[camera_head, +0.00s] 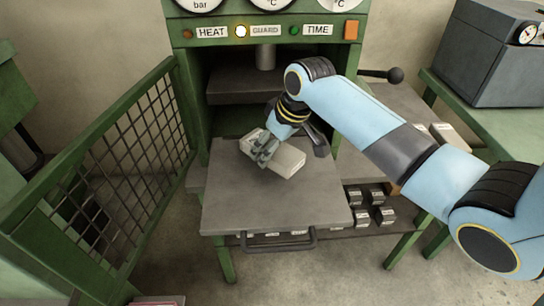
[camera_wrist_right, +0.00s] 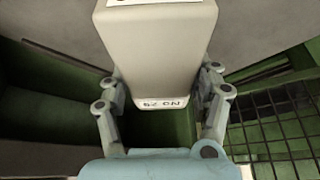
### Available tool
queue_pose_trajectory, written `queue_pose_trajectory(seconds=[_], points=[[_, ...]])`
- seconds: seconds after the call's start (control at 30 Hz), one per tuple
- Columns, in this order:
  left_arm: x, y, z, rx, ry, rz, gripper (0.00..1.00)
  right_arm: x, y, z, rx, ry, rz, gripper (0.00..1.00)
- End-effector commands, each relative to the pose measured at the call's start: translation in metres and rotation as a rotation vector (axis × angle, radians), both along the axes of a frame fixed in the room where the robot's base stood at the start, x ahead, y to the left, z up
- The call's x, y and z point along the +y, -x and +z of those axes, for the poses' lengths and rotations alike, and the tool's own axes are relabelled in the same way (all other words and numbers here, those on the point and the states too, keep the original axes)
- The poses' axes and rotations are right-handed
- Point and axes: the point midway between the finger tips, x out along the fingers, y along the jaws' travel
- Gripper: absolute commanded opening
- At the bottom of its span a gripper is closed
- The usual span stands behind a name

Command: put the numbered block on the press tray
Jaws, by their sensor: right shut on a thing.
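The numbered block is a pale, off-white block (camera_head: 287,160) over the back part of the grey press tray (camera_head: 270,205) in the head view. I cannot tell whether it touches the tray or hangs just above it. In the right wrist view the block (camera_wrist_right: 155,45) fills the upper middle, with an upside-down number label on its near end. My right gripper (camera_head: 264,150) is shut on the block, with a finger on each side in the right wrist view (camera_wrist_right: 163,85). The fingers hide part of the block in the head view. My left gripper is not in view.
An open mesh guard (camera_head: 125,150) stands left of the tray. The green press panel (camera_head: 265,30) rises behind it. A black-knobbed lever (camera_head: 395,75) is behind my right arm. Several small dark blocks (camera_head: 370,205) sit on a lower shelf. The tray's front is clear.

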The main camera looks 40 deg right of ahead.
Motion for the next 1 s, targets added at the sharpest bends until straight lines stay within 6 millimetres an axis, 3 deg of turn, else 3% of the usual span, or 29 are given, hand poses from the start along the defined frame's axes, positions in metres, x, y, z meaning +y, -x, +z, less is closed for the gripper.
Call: queue_pose_trajectory(seconds=[0.2,0.6,0.63,0.8,1.0], points=[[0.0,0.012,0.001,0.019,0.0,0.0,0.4,0.0,0.001,-0.031,0.001,-0.001,-0.001,0.14],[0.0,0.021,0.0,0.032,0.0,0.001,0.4,0.0,0.001,-0.037,0.0,0.0,0.0,0.14],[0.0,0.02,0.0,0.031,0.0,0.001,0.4,0.0,0.001,-0.038,0.002,0.0,0.0,0.67],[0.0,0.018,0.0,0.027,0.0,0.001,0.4,0.0,0.001,-0.038,0.002,0.0,0.0,0.89],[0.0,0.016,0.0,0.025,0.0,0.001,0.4,0.0,0.001,-0.038,0.001,-0.001,-0.001,0.89]])
